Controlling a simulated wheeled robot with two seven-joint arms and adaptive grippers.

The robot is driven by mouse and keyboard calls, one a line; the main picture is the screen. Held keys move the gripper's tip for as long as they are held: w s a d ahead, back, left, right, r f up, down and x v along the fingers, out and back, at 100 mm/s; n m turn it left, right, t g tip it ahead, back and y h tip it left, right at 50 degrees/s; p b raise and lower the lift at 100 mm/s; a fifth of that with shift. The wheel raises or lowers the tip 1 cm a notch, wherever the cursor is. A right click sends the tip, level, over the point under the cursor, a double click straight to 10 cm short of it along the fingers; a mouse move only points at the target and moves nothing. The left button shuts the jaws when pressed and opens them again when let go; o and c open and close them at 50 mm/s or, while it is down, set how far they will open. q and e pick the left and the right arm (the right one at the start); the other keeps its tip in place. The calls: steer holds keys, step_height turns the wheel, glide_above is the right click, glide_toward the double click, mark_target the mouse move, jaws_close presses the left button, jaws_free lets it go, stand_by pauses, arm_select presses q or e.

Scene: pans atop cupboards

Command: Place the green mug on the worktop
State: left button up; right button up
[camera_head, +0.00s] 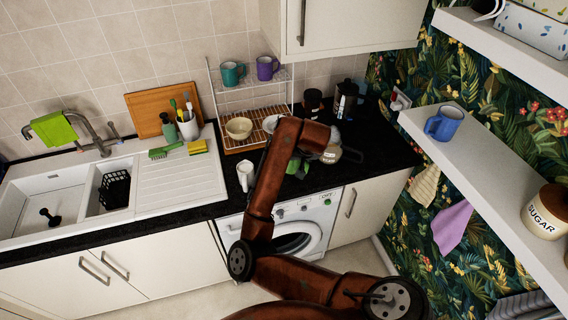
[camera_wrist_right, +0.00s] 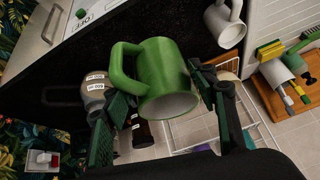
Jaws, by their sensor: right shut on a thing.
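The green mug (camera_wrist_right: 165,72) is between the two fingers of my right gripper (camera_wrist_right: 160,95) in the right wrist view, with its handle towards the left finger. In the head view the mug (camera_head: 312,187) shows only partly beside my arm, over the front part of the black worktop (camera_head: 375,150). My right gripper is shut on it. I cannot tell whether the mug's base touches the worktop. My left gripper is not in view.
A white mug (camera_head: 245,176) stands on the worktop left of my arm. A rack (camera_head: 225,105) with bowls and teal and purple mugs is behind. A rounded grey vessel (camera_head: 335,154) and dark jars are at the right. The worktop's front edge is close.

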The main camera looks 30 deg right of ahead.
steer(key=w+r+p+x, duration=0.2)
steer(key=w+p+x, duration=0.1)
steer(key=x, duration=1.4)
steer(key=shift+w+d+p, duration=0.15)
steer(key=shift+w+p, duration=0.15)
steer(key=shift+p, duration=0.55)
steer(key=shift+f+p, duration=0.4)
steer(key=shift+f, duration=1.25)
steer(key=o, duration=1.4)
steer(key=shift+f, duration=0.1)
